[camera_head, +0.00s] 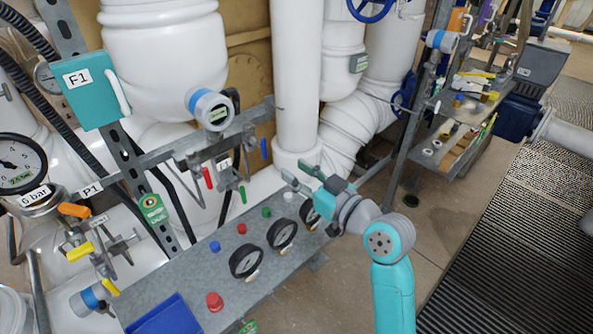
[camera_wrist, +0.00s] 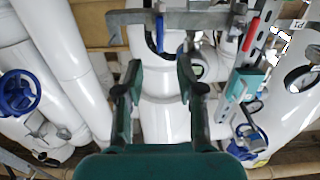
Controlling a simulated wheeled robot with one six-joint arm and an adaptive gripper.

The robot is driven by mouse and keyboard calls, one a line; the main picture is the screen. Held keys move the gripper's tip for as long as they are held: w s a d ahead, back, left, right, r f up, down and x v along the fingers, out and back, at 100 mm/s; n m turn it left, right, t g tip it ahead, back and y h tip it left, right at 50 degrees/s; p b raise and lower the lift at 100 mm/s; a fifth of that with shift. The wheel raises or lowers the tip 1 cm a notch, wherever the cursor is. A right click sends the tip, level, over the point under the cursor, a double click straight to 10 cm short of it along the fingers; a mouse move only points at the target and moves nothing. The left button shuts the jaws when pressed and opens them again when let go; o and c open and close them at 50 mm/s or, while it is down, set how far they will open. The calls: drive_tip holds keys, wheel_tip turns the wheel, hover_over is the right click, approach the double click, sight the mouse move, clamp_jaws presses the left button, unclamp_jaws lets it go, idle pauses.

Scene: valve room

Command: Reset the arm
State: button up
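My gripper (camera_head: 305,178) is at the end of my teal and grey arm (camera_head: 392,285), above the far right part of a grey metal shelf. In the wrist view my gripper (camera_wrist: 159,85) has its two dark green fingers spread apart, with nothing between them. White pipes and a metal bracket show beyond the fingers. In the head view the fingers are also apart and empty.
The shelf (camera_head: 205,262) carries several gauges (camera_head: 281,234), coloured caps and a blue tray (camera_head: 165,318). Valves with red (camera_head: 208,178) and yellow handles hang on a rail. A cart (camera_head: 455,150) with small parts stands at back right. Grated floor (camera_head: 520,240) lies right.

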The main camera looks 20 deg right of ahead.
drive_tip(key=s+a+f+m+g+h, duration=0.15)
drive_tip(key=s+f+m+h, duration=0.35)
drive_tip(key=s+f, duration=1.35)
drive_tip(key=s+a+f+n, duration=0.1)
drive_tip(key=s+a, duration=0.1)
drive_tip(key=s, duration=2.1)
drive_tip(key=shift+s+a+g+h, duration=0.15)
drive_tip(key=shift+s+g+h, duration=0.2)
drive_tip(key=shift+g, duration=0.1)
